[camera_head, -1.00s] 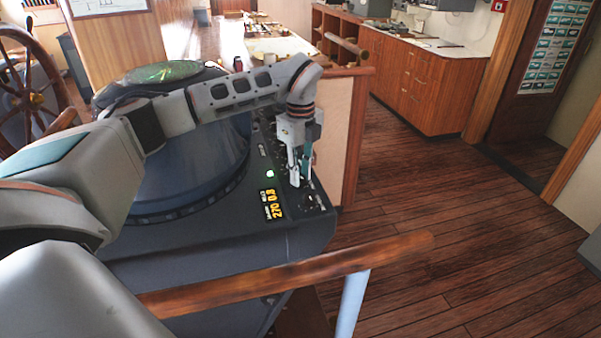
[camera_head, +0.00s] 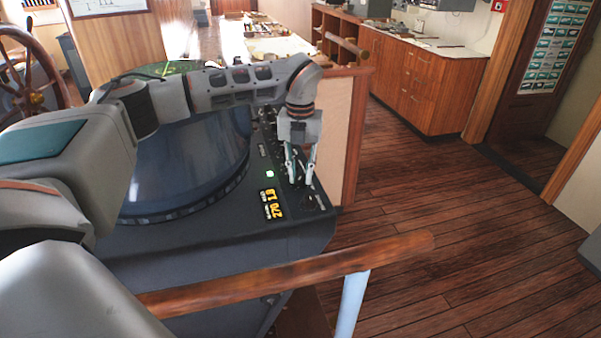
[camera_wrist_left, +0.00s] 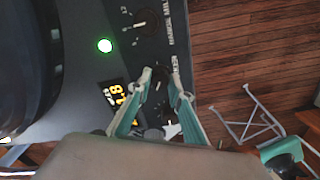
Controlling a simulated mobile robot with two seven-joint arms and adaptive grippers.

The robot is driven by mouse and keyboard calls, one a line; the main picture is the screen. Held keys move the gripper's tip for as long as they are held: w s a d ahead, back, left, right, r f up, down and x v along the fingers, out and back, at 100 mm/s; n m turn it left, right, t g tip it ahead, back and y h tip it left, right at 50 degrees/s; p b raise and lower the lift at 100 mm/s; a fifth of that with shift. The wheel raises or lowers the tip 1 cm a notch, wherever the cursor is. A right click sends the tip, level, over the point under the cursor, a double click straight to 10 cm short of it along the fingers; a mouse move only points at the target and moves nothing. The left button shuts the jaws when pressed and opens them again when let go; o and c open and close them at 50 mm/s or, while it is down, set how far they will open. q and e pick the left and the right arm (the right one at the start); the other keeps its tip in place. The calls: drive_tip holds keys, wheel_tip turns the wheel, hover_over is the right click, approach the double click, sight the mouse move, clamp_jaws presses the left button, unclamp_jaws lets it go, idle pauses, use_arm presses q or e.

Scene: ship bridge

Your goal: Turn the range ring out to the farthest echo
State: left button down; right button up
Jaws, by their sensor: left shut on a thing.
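The dark radar console (camera_head: 255,250) fills the left half of the head view. My left gripper (camera_head: 300,182) points down at its right-hand control panel, fingers close around a small dark knob (camera_wrist_left: 159,77) seen between the fingertips (camera_wrist_left: 159,73) in the wrist view. The knob is mostly hidden in the head view. An amber display (camera_head: 271,204) beside it reads 270 and a second number near 1.9; part of it also shows in the wrist view (camera_wrist_left: 114,95). The green radar screen (camera_head: 178,68) is seen edge-on behind my arm, so ring and echoes cannot be made out.
Another knob (camera_wrist_left: 145,22) and a lit green lamp (camera_wrist_left: 104,45) sit on the panel. A wooden handrail (camera_head: 290,273) crosses in front of the console. A wooden partition (camera_head: 345,140) stands close to its right. The plank floor (camera_head: 430,210) beyond is clear.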

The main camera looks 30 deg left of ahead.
use_arm(q)
drive_tip(key=m, duration=2.3)
drive_tip(key=shift+m, duration=0.3)
drive_tip(key=m, duration=0.3)
drive_tip(key=shift+m, duration=2.4)
